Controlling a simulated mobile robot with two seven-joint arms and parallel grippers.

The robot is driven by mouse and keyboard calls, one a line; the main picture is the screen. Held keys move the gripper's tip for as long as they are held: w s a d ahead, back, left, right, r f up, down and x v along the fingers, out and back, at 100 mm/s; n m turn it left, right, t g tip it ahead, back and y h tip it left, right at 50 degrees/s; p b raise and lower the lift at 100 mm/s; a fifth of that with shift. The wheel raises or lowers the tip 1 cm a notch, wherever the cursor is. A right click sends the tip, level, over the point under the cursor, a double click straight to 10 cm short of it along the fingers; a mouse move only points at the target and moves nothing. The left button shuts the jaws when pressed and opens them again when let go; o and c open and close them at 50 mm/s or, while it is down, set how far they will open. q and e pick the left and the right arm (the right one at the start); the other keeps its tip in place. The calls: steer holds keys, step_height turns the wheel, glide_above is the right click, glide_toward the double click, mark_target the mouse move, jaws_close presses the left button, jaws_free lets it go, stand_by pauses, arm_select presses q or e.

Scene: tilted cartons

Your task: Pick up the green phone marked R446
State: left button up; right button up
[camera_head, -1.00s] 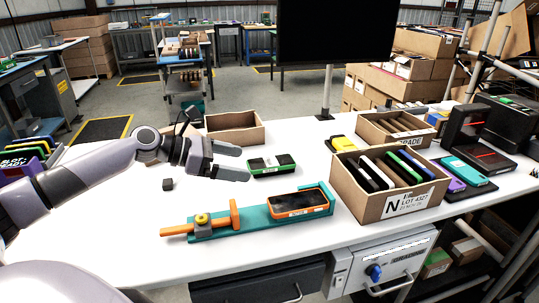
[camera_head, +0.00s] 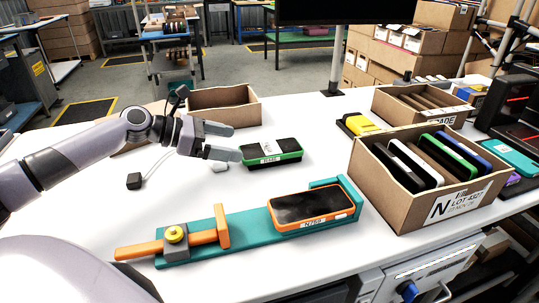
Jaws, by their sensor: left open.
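The label is too small to read surely. My left gripper (camera_head: 234,142) is open and empty, its two fingers pointing right at the phone's left end. I cannot tell whether the lower finger touches the phone or only overlaps it in the picture. My right gripper is out of view.
An orange phone (camera_head: 313,206) sits in a teal clamp fixture (camera_head: 203,250) in front. A carton (camera_head: 395,198) with several upright phones, one green-edged, stands right. An empty carton (camera_head: 232,116) stands behind. A yellow item (camera_head: 361,124) lies behind right.

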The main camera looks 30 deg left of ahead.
mark_target(263, 149)
arm_select(q)
steer(key=shift+x, duration=3.55)
steer(key=shift+s+d, duration=0.15)
steer(key=c, duration=1.1)
steer(key=shift+r, duration=0.1)
